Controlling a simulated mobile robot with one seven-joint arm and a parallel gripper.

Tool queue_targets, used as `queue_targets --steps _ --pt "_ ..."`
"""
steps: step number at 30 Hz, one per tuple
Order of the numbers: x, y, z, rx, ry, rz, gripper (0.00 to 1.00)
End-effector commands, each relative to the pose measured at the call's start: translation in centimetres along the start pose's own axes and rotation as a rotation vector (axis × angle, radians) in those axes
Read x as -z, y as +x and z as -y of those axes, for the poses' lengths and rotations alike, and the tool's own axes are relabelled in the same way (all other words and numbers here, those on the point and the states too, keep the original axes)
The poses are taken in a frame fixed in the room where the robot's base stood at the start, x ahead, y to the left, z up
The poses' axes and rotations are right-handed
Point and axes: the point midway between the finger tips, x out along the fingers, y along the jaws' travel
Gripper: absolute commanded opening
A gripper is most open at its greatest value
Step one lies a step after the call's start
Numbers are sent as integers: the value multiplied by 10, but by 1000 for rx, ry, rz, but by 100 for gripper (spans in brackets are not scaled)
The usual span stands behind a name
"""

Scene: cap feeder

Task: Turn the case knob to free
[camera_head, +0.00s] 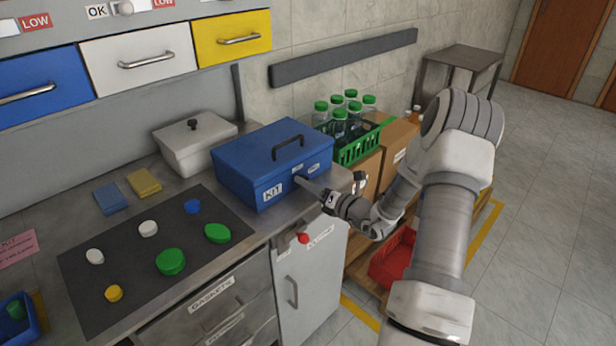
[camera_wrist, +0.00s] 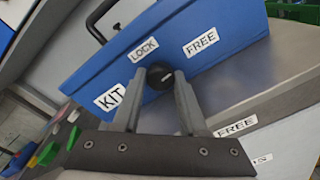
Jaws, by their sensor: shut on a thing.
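The blue case (camera_head: 262,175) stands shut on the counter, with a black handle on its lid and a KIT label on its front. In the wrist view, the case (camera_wrist: 205,70) carries a LOCK label (camera_wrist: 143,50) and a FREE label (camera_wrist: 201,41) above a black round knob (camera_wrist: 159,77). My gripper (camera_head: 304,184) reaches the case front from the right. In the wrist view its fingers (camera_wrist: 160,84) are on both sides of the knob, shut on it. The direction the knob points cannot be made out.
Below the case, a white cabinet (camera_head: 315,275) has a red knob (camera_head: 303,238) and its own labels. A dark mat (camera_head: 125,245) with coloured caps lies left.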

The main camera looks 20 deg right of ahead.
Motion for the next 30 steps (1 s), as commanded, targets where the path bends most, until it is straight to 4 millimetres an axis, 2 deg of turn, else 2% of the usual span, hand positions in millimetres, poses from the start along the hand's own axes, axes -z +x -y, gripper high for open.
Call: queue_targets --steps 9,23,24,28,30 --pt "-1 0 0 -3 92 -4 0" --pt "0 0 0 -4 105 -4 0" --pt "0 0 0 -4 105 -4 45" --pt "0 0 0 -4 104 -4 69" --pt "0 0 0 -4 104 -4 72"
